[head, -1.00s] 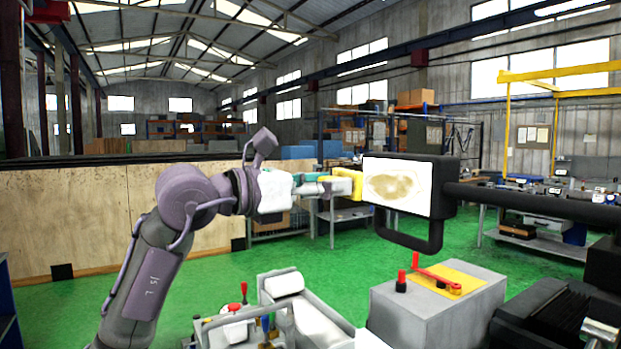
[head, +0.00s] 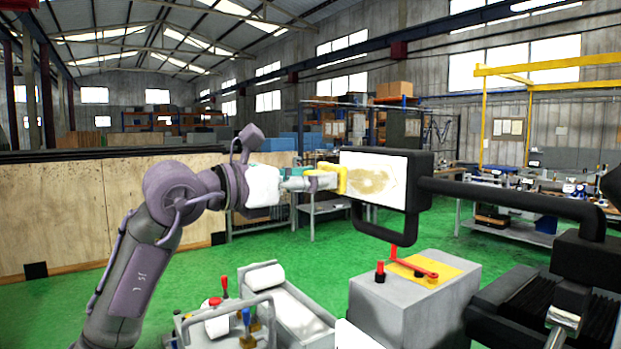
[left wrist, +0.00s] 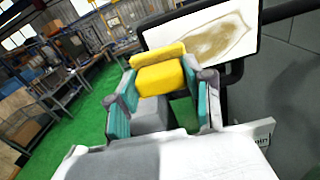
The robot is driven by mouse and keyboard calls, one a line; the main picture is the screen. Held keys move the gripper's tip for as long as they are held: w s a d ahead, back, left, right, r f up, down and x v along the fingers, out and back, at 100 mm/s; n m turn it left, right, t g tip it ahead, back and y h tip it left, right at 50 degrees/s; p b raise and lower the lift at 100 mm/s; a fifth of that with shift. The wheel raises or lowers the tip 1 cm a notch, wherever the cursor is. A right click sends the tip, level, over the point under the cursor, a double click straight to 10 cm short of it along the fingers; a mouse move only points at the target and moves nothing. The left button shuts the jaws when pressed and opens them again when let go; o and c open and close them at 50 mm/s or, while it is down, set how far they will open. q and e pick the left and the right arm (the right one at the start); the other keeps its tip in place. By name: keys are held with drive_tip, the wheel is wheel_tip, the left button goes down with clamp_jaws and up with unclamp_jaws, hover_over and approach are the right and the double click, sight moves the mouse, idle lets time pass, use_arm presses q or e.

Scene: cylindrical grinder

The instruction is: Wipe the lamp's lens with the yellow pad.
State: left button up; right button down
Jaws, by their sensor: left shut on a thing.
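The lamp (head: 423,190) has a black frame on a thick black arm. Its white lens (head: 392,172) faces me and carries a brownish smear across its middle; the lens also shows at the top of the left wrist view (left wrist: 180,37). My left gripper (head: 322,181) is shut on the yellow pad (head: 342,180). The pad stands upright at the left edge of the lens; in the left wrist view the pad (left wrist: 160,75) sits between the teal-sided fingers, just below the lens. I cannot tell whether it touches the lens. My right gripper is not in view.
A grey box (head: 415,300) with a yellow top and red lever stands below the lamp. A machine part with coloured levers (head: 240,310) lies at the lower front. The lamp's black arm (head: 510,196) runs off to the right. Green floor is open behind.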

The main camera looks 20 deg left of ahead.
use_arm(q)
drive_tip(key=shift+p+x, duration=0.3)
drive_tip(key=shift+x, duration=0.65)
